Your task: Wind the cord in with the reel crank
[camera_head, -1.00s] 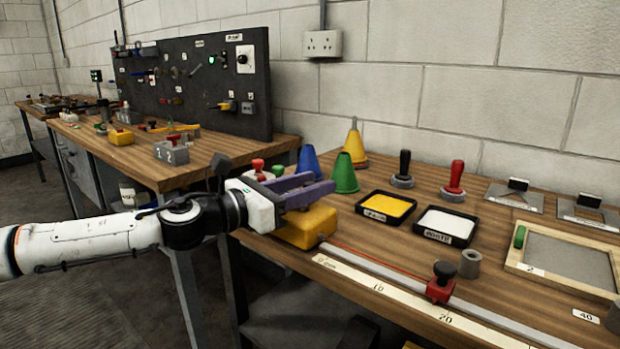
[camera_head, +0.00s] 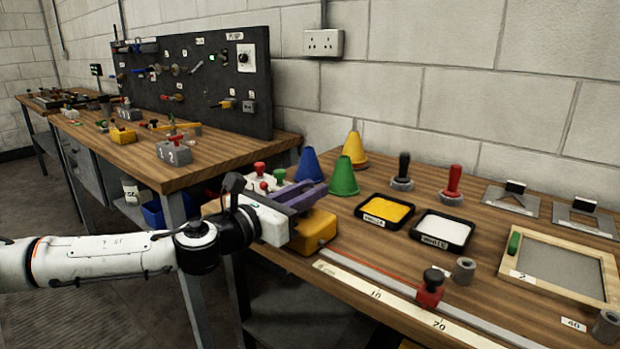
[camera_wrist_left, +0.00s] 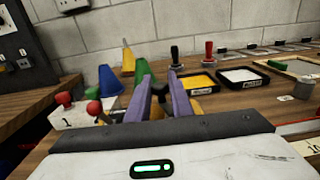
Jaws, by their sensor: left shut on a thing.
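The yellow reel box (camera_head: 318,231) sits at the near left end of the right bench. It also shows, mostly hidden, in the left wrist view (camera_wrist_left: 206,103). My left gripper (camera_head: 308,195), with purple fingers, is over the box and shut on the reel crank, which the fingers mostly hide in the head view. In the left wrist view a dark part shows between the fingers (camera_wrist_left: 160,90). A thin red cord (camera_head: 385,277) runs from the box side along a grey rail to a red slider with a black knob (camera_head: 431,288). My right gripper is not in view.
A white ruler strip (camera_head: 350,281) lies along the bench front. Blue, green and yellow cones (camera_head: 342,176), a yellow tray (camera_head: 387,211) and a white tray (camera_head: 443,230) stand behind.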

